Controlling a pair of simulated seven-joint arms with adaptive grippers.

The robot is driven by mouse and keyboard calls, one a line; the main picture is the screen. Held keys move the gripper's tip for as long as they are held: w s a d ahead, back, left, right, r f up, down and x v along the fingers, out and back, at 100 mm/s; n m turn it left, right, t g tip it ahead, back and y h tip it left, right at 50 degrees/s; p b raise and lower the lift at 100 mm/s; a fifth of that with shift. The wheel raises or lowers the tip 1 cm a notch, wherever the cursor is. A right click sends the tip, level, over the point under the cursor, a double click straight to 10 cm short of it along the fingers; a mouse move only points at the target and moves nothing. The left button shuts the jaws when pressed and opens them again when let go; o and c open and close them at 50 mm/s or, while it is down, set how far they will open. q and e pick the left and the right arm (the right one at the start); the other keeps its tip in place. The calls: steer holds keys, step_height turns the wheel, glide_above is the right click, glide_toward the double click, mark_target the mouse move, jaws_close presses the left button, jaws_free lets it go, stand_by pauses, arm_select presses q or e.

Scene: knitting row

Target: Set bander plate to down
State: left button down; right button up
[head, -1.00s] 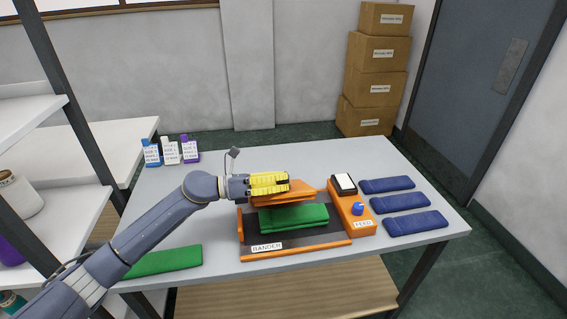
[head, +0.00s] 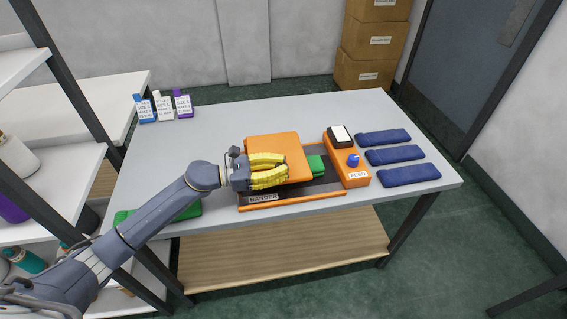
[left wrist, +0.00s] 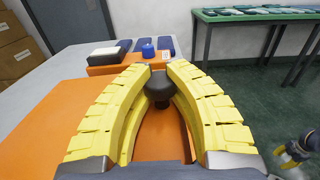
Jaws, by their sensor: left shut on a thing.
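The bander (head: 290,200) is an orange-edged dark bed on the table. Its orange plate (head: 272,146) shows its broad face in the head view and covers most of a green folded bundle (head: 315,165). I cannot tell whether the plate touches the bundle. My left gripper (head: 284,168) is at the plate's front. In the left wrist view my left gripper (left wrist: 160,82) is shut on a black knob (left wrist: 158,88), with the orange plate (left wrist: 45,125) beside and below. A yellow-fingered gripper (left wrist: 296,150), my right one, shows small at that view's right edge; its opening is unclear.
An orange feed box (head: 350,165) with a blue knob (head: 353,159) adjoins the bander. Several blue bundles (head: 400,155) lie right of it. Three bottles (head: 163,106) stand at back left. A green bundle (head: 188,212) lies front left, partly behind my arm.

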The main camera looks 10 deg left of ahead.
arm_select(q)
steer(key=shift+a, duration=0.1)
steer(key=c, duration=1)
jaws_free()
steer(key=v, duration=1.2)
